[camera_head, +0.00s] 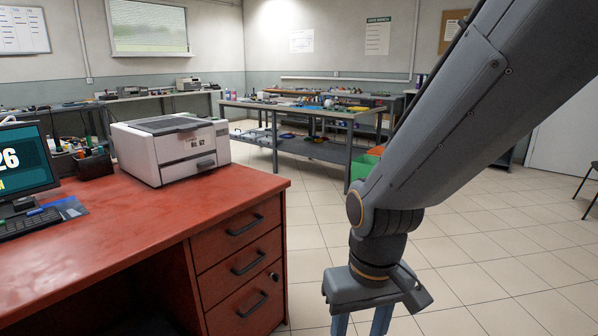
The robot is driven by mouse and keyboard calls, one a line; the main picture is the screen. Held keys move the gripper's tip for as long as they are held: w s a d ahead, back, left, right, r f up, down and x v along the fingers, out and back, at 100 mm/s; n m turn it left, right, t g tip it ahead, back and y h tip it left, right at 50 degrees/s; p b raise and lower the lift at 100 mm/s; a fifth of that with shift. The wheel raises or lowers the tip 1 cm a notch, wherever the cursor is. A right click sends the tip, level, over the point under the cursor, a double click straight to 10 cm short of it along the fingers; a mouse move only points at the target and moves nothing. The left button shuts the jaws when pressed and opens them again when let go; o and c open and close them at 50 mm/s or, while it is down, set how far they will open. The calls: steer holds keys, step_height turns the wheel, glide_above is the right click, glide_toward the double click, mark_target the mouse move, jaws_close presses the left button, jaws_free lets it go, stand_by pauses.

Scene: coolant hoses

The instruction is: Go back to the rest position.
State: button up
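My gripper (361,326) hangs at the bottom of the view, to the right of the red desk and over the tiled floor. It points down. Its two blue fingers stand apart with a gap between them. The fingertips are cut off by the lower edge of the picture, so anything at the tips is hidden. My grey arm comes down from the upper right to the gripper.
The red desk (120,225) with drawers fills the left, bearing a printer (172,148), a monitor (25,165) and a keyboard (30,223). Workbenches (290,108) with small items stand behind. A chair (588,185) shows at the right edge. The tiled floor (490,260) is clear.

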steer(key=s+d+r+m+p, duration=0.2)
steer(key=d+r+p, duration=0.7)
steer(key=r+p, duration=0.2)
steer(key=shift+d+r+m+p, duration=0.2)
steer(key=shift+d+m+p, duration=0.1)
steer(key=shift+m+p, duration=0.1)
